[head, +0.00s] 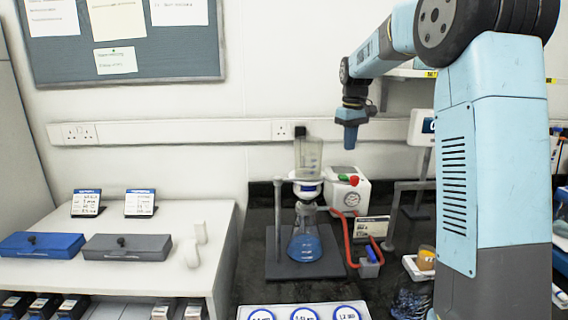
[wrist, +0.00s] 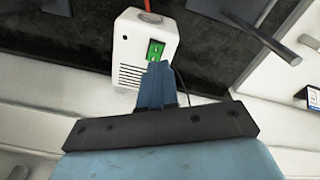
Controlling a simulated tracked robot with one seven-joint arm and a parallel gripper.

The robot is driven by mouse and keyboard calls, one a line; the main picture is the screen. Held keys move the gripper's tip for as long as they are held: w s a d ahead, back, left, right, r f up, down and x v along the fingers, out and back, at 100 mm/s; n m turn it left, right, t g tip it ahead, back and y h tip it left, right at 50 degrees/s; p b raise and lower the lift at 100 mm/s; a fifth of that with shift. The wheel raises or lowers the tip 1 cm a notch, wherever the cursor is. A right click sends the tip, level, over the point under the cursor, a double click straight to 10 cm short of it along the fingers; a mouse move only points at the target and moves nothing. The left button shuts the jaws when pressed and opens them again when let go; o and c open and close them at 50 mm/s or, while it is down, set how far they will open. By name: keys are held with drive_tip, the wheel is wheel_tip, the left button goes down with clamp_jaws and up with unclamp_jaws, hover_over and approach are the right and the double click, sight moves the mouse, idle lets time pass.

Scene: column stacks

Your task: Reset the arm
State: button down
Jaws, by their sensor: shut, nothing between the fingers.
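My gripper (head: 350,138) hangs pointing down at the end of my blue arm, in front of the wall and above the bench. Its blue fingers are shut with nothing between them. In the wrist view my gripper (wrist: 156,72) shows from behind, with its fingertips overlapping the view of a white pump box with a green switch (wrist: 155,50). In the head view the same white pump box (head: 346,190) stands below my gripper, apart from it.
A flask with blue liquid (head: 305,243) stands on a dark stand base below a clear funnel (head: 307,155). Red tubing (head: 347,240) runs beside it. A blue case (head: 40,245) and a grey case (head: 125,247) lie on the white bench at left. A vertical rod (head: 392,215) stands right.

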drive_tip(key=s+r+m+t, duration=0.1)
drive_tip(key=s+r, duration=0.2)
drive_tip(key=s, duration=0.8)
drive_tip(key=s+r+m+t, duration=0.1)
drive_tip(key=s+r+m, duration=0.1)
drive_tip(key=s, duration=0.9)
drive_tip(key=s+f+m+t, duration=0.1)
drive_tip(key=s+f, duration=0.2)
drive_tip(key=s, duration=0.6)
drive_tip(key=s+f+m+t, duration=0.1)
drive_tip(key=s+f, duration=0.2)
drive_tip(key=s, duration=0.5)
drive_tip(key=shift+s+f+t, duration=0.15)
drive_tip(key=shift+s+t, duration=0.2)
drive_tip(key=shift+t, duration=0.05)
drive_tip(key=shift+a, duration=0.1)
